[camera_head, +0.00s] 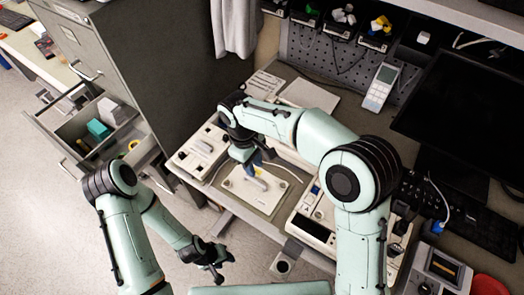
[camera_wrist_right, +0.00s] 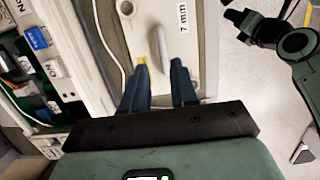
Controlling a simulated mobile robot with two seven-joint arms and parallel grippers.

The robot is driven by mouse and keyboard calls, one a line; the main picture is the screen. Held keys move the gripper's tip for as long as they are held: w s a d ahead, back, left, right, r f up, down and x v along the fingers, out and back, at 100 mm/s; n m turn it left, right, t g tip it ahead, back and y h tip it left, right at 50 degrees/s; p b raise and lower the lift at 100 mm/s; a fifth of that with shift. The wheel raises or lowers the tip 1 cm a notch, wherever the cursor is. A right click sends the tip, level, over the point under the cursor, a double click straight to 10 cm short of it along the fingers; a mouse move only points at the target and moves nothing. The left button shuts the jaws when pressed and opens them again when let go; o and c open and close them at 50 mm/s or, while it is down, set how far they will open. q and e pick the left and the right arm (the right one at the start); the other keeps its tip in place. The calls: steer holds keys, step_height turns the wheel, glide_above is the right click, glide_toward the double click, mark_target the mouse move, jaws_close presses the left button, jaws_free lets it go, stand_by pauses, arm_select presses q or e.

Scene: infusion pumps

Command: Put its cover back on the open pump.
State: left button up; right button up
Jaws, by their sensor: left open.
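The cover (camera_head: 238,186) is a pale plate with a raised handle, lying flat on the bench; in the right wrist view it (camera_wrist_right: 190,65) bears a "7 mm" label. My right gripper (camera_head: 252,166) is above the cover; in the wrist view its two fingers are apart, with the handle (camera_wrist_right: 160,42) lined up between and beyond their tips. Contact with the handle cannot be told. The open pump (camera_head: 308,226) stands right of the cover; its green board and blue parts (camera_wrist_right: 38,38) show at the wrist view's left. My left gripper (camera_head: 214,268) is open and empty, low over the floor.
Another pale device (camera_head: 202,148) stands left of the cover. A white cable (camera_wrist_right: 105,40) runs between cover and open pump. A monitor (camera_head: 465,115) and keyboard (camera_head: 470,215) are at right. An open drawer (camera_head: 92,128) juts out at left.

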mark_target(254, 180)
steer(key=shift+s+f, duration=0.15)
steer(key=shift+f, duration=0.25)
steer(key=f+b, duration=0.1)
steer(key=f, duration=0.1)
steer(key=f+b, duration=0.1)
steer(key=f, duration=0.2)
steer(key=shift+s+f+b, duration=0.2)
steer(key=shift+f+b, duration=0.15)
steer(key=shift+w+f, duration=0.25)
steer(key=shift+f, duration=0.25)
arm_select(q)
steer(key=s+f, duration=0.4)
steer(key=shift+s, duration=0.1)
arm_select(e)
jaws_close()
